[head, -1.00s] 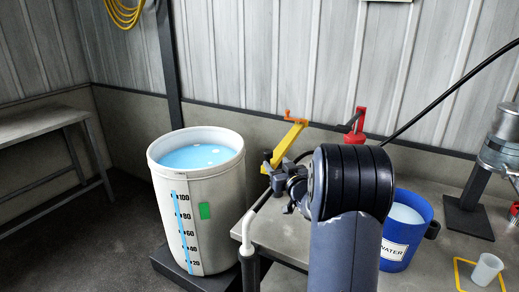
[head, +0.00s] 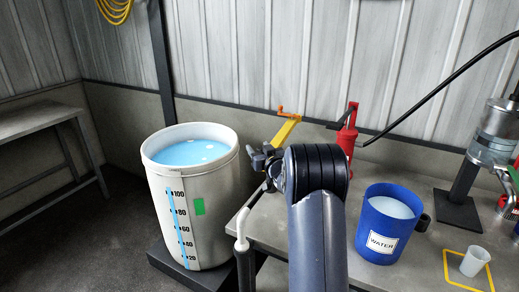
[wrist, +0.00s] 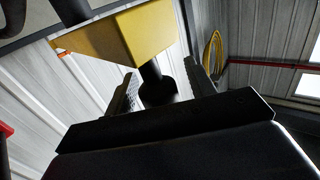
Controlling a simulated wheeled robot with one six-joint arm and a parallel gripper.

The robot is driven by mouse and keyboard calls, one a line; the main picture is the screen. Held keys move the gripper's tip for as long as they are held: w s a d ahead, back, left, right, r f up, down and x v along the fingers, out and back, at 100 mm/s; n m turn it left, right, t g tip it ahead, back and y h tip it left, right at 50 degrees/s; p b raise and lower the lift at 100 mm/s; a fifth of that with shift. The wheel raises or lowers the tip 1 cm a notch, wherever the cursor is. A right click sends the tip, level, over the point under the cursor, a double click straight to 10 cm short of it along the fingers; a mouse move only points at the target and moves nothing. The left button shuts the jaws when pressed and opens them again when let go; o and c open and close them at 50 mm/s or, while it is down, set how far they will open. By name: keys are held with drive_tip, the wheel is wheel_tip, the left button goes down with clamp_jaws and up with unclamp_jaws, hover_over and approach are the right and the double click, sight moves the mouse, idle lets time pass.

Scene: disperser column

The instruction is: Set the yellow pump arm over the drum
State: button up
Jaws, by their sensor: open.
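The yellow pump arm (head: 286,130) stands at the back of the bench, right of the drum, with an orange crank at its upper end. Its lower end is hidden behind my gripper (head: 258,158). In the wrist view the yellow arm (wrist: 125,42) is close above my gripper (wrist: 160,84). A dark round post or knob (wrist: 153,83) under it shows between my two open fingers; I cannot tell whether they touch it. The pale drum (head: 194,215) holds blue liquid (head: 190,152) and stands on a dark base, left of the bench.
A blue WATER bucket (head: 385,225), a red pump (head: 347,138) with a black hose (head: 430,95), a small clear cup (head: 474,262) and a metal machine (head: 494,130) are on the bench (head: 430,262).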

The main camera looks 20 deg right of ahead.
drive_tip(key=shift+c, duration=0.4)
clamp_jaws()
